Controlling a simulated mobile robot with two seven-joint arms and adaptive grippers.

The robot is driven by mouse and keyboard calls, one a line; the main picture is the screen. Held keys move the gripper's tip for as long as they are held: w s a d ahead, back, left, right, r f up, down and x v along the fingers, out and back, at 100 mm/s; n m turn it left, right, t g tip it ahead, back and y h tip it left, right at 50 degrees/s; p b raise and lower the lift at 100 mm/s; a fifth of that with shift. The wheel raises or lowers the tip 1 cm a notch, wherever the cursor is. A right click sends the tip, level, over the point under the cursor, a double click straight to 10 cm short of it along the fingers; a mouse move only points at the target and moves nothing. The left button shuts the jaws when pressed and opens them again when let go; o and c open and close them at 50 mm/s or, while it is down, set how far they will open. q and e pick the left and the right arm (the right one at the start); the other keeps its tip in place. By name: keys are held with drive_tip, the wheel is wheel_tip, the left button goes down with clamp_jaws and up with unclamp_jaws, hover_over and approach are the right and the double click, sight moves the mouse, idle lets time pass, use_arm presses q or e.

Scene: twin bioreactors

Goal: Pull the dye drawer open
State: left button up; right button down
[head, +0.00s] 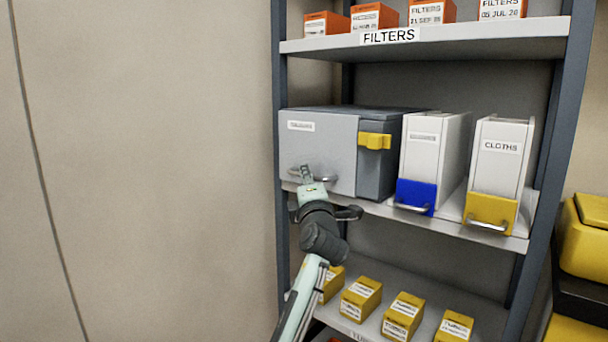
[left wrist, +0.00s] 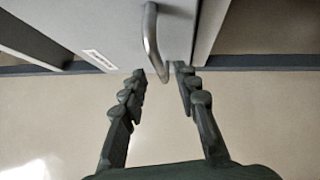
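A grey box with a flat front panel (head: 325,140) stands on the middle shelf in the head view. Its white label is too blurred to read, so I cannot confirm it is the dye drawer. A curved metal handle (head: 326,179) sits low on the panel; it also shows in the left wrist view (left wrist: 151,35). My left gripper (head: 306,173) is at this handle. In the left wrist view its fingers (left wrist: 160,74) are open, with the handle's near end between the tips; contact is unclear. My right gripper is not in view.
A yellow latch (head: 375,141) sits on the grey box's right side. To its right stand a blue-fronted bin (head: 424,155) and a yellow-fronted CLOTHS bin (head: 500,150), both with handles. Yellow boxes (head: 361,299) fill the shelf below; orange filter boxes (head: 374,17) stand above.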

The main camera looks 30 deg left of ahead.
use_arm(q)
drive_tip(key=shift+x, duration=1.7)
drive_tip(key=shift+f, duration=0.1)
drive_tip(key=shift+c, duration=0.2)
clamp_jaws()
